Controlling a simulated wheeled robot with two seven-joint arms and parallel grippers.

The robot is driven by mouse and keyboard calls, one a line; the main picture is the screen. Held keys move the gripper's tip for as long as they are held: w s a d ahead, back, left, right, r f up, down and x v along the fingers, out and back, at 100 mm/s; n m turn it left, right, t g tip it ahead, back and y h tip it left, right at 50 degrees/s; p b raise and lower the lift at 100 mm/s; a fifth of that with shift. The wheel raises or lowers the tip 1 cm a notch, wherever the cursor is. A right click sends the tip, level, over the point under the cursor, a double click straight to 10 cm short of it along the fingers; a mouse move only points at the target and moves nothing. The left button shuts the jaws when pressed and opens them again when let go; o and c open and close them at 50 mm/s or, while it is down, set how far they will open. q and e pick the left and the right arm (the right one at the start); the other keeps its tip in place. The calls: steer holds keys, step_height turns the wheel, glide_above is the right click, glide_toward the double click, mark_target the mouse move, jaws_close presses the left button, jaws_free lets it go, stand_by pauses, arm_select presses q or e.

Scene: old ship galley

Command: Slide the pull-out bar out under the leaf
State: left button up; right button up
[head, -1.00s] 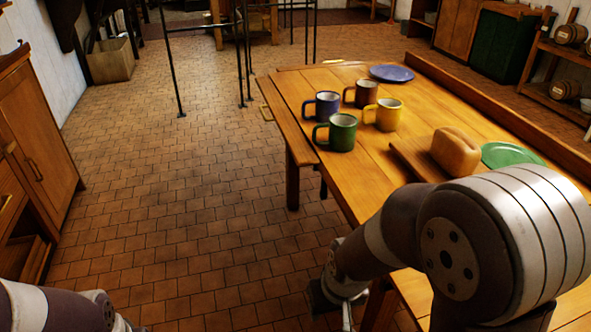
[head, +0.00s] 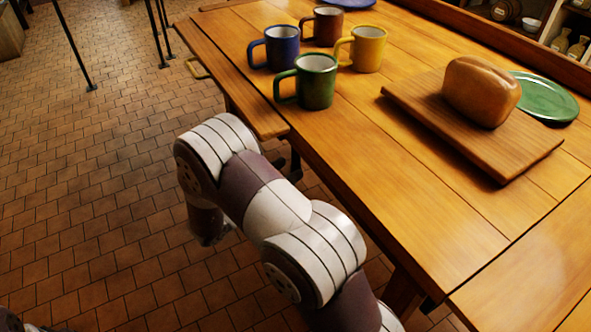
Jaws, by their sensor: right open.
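The wooden leaf (head: 235,85) runs along the left side of the table. A small brass pull (head: 198,68) sticks out at the leaf's outer edge, toward its far end. It seems to belong to the pull-out bar, whose body is hidden under the leaf. My right gripper (head: 212,238) is low over the floor, left of the table and well short of the pull. It is mostly hidden behind my own wrist and is open, touching nothing that I can see. My left gripper is out of view.
A green mug (head: 318,82), blue mug (head: 283,48), yellow mug (head: 369,48) and brown mug (head: 328,25) stand near the leaf. A bread loaf (head: 482,90) sits on a board (head: 420,112) beside a green plate (head: 548,97).

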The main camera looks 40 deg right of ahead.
mark_target(292, 167)
steer(key=shift+w+d+b, duration=0.15)
steer(key=shift+d+b, duration=0.1)
steer(key=shift+d, duration=0.75)
steer(key=shift+w+d+b, duration=0.1)
steer(key=shift+d+b, duration=0.1)
steer(key=shift+d, duration=0.75)
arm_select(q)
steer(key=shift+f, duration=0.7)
arm_select(e)
steer(key=shift+c, duration=0.3)
